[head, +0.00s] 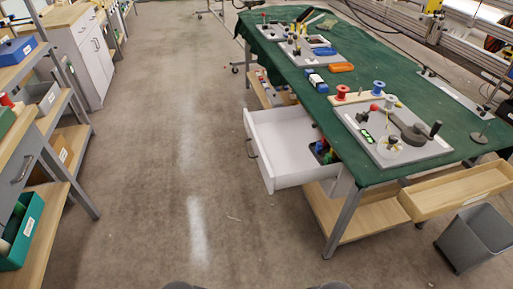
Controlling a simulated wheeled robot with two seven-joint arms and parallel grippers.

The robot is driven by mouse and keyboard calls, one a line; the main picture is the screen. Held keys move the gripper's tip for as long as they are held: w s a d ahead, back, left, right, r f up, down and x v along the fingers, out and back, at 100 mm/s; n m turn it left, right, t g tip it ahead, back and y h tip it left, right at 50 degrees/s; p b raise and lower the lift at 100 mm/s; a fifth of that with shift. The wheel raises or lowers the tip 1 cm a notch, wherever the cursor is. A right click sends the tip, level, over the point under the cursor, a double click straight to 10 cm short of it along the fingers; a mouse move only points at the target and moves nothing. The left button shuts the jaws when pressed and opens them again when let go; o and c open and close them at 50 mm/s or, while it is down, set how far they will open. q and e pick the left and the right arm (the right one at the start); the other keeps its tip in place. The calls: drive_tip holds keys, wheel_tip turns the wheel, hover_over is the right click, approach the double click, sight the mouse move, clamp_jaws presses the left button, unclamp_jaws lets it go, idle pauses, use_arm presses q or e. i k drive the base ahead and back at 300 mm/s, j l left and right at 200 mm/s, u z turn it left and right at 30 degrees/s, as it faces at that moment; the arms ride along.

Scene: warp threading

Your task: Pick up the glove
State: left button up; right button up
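I cannot make out a glove for certain in the head view. The open white drawer (285,135) under the green table holds small dark, green, red and blue items (325,152) at its right end, partly hidden by the table edge. A dark item (326,22) lies at the far end of the table, too small to identify. Only small dark parts, probably of my arms, show at the bottom edge. No gripper fingers are visible.
The green table (400,85) carries grey boards with fixtures, spools and an orange piece (341,67). A grey bin (476,238) and a pulled-out wooden tray (455,192) stand at right. Shelves (55,215) line the left. The floor between (170,150) is clear.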

sight(328, 24)
drive_tip(key=i+j+u, duration=0.25)
drive_tip(key=i, duration=0.35)
drive_tip(key=i+u, duration=0.25)
drive_tip(key=i, duration=1.9)
drive_tip(key=i+j+z, duration=0.15)
drive_tip(key=i, duration=0.75)
drive_tip(key=i+j+z, duration=0.1)
drive_tip(key=i+z, duration=0.35)
drive_tip(key=i+j+z, duration=0.2)
drive_tip(key=i+z, duration=0.2)
drive_tip(key=i+j+z, duration=0.3)
drive_tip(key=z, duration=0.15)
